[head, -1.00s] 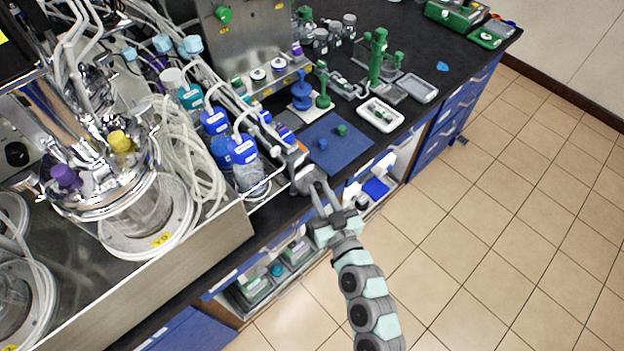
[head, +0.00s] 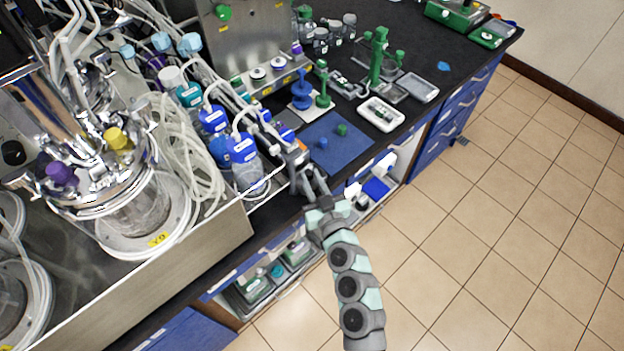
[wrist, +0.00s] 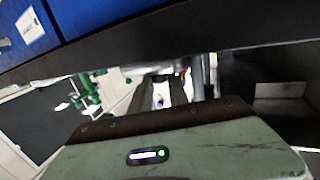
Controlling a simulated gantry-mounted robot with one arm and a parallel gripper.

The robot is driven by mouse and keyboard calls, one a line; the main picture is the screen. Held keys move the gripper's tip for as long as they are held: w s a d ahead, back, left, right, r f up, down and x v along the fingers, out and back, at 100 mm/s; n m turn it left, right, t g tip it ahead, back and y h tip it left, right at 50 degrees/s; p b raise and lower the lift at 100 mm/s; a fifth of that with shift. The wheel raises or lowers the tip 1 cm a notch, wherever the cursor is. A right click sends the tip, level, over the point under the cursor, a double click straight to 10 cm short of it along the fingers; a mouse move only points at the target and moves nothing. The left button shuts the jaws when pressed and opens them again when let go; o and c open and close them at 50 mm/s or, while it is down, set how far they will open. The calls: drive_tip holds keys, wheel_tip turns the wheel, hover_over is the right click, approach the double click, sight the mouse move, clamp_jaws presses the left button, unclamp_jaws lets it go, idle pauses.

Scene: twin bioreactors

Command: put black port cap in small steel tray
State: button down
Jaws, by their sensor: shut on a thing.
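My gripper (head: 310,184) is at the front edge of the black bench, just below the corner of the blue mat. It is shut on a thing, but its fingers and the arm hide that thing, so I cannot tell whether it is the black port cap. I cannot pick out the black port cap in any view. A small grey, metal-looking tray (head: 416,88) lies at the right of the bench, apart from my gripper; it may be the small steel tray.
The blue mat (head: 337,147) holds a small blue and a small green part. A white tray (head: 381,114) lies right of it, near a green stand (head: 376,62). Blue-capped bottles (head: 243,150) and a steel bioreactor (head: 125,190) crowd the left. Open shelves lie below the bench edge.

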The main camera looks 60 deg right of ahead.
drive_tip(key=shift+f, duration=0.2)
drive_tip(key=c, duration=1.3)
unclamp_jaws()
drive_tip(key=shift+r, duration=0.1)
drive_tip(key=shift+o, duration=0.2)
drive_tip(key=shift+r, duration=0.15)
drive_tip(key=v, duration=1.2)
drive_tip(key=shift+w+r, duration=0.1)
drive_tip(key=shift+w, duration=0.05)
